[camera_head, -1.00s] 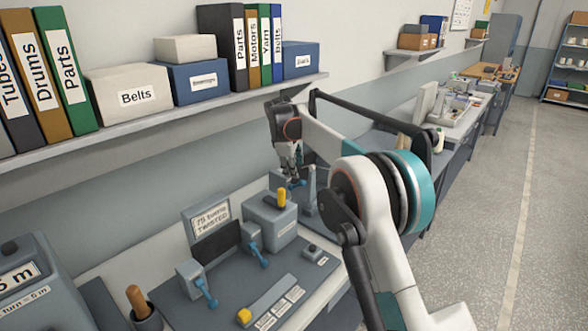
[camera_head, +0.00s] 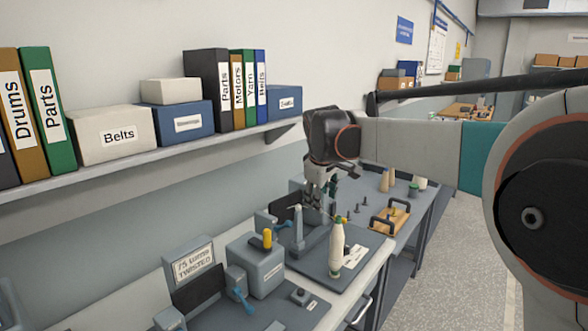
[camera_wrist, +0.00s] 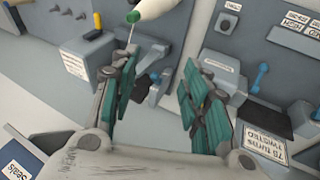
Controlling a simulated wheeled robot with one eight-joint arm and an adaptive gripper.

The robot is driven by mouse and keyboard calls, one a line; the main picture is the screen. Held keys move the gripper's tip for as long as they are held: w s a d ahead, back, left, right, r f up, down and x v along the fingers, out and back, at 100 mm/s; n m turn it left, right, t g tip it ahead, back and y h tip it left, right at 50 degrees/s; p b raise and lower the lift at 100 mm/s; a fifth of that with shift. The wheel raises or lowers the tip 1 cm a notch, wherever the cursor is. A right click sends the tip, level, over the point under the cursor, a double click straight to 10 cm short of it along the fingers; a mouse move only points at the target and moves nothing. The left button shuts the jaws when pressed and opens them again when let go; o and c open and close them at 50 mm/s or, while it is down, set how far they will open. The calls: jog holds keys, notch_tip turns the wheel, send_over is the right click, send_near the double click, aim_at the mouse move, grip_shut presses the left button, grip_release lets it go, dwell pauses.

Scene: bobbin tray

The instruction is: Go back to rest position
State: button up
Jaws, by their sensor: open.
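My gripper (camera_head: 318,192) hangs from my arm above the winding stations on the bench, with its fingers pointing down. In the wrist view my gripper (camera_wrist: 158,105) shows its two teal-padded fingers spread apart, with nothing between them. A cream bobbin with a green tip (camera_head: 337,248) stands upright on the dark station plate just below and to the right of the fingers. The bobbin (camera_wrist: 160,8) also shows at the top edge of the wrist view, beyond the fingertips and apart from them. Its other end is cut off there.
A wall shelf (camera_head: 150,152) with binders and boxes runs along the left, close behind my gripper. A grey machine block with a yellow knob (camera_head: 256,264) stands left of the bobbin. A wooden tray with black handles (camera_head: 390,220) lies farther right. Floor is clear at right.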

jog(key=s+d+m+b, duration=0.1)
jog(key=s+d+m, duration=0.35)
jog(key=s, duration=0.75)
jog(key=s+d+f+m+b, duration=0.1)
jog(key=s+d+f, duration=0.1)
jog(key=s+f, duration=0.3)
jog(key=s+d+f+m+t+b, duration=0.1)
jog(key=s+d+f+m, duration=0.1)
jog(key=s, duration=1.1)
jog(key=s+d+f+m+b, duration=0.1)
jog(key=s+d+f+m, duration=0.1)
jog(key=s+d+f, duration=0.2)
jog(key=s+f, duration=0.3)
jog(key=s, duration=0.2)
jog(key=shift+f+t+y, duration=0.3)
jog(key=shift+t+y, duration=0.1)
